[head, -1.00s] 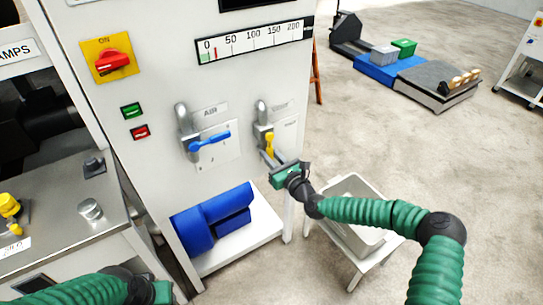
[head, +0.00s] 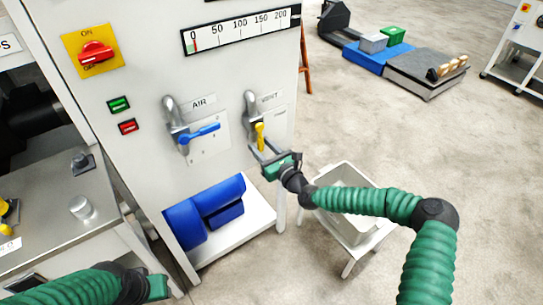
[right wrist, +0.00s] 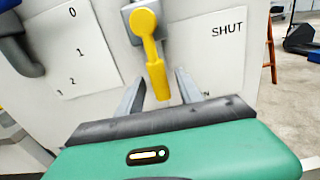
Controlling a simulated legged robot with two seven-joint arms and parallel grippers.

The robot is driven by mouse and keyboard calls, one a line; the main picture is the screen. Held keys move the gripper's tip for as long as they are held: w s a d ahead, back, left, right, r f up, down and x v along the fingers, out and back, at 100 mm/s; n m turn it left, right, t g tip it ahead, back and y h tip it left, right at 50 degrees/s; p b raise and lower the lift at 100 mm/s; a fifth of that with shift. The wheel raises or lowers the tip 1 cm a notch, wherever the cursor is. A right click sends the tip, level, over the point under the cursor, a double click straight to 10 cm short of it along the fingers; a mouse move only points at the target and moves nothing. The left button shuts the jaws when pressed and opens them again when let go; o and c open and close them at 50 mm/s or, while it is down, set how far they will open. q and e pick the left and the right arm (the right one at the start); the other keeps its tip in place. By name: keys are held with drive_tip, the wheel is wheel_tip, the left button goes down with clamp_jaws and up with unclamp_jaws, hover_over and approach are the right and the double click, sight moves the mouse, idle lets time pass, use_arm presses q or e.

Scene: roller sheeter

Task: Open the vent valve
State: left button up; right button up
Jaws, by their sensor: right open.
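The vent valve has a yellow handle (head: 260,135) on a grey pipe fitting, on the white panel under the VENT label (head: 270,97). The handle hangs nearly straight down. It also shows in the right wrist view (right wrist: 153,58), its lower end between my fingers. My right gripper (head: 259,149) is open at the handle's lower end, one finger on each side in the right wrist view (right wrist: 158,88), with gaps visible. A SHUT mark (right wrist: 228,29) is right of the handle; a lower mark is mostly hidden. My left gripper (head: 153,288) is low at left, its fingers not visible.
The blue AIR valve handle (head: 198,133) is left of the vent valve. A pressure scale (head: 241,30) and red switch (head: 95,53) are above. A grey bin (head: 345,215) on a white stand is below my right arm. Open floor lies to the right.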

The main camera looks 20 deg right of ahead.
drive_tip(key=v, duration=1.6)
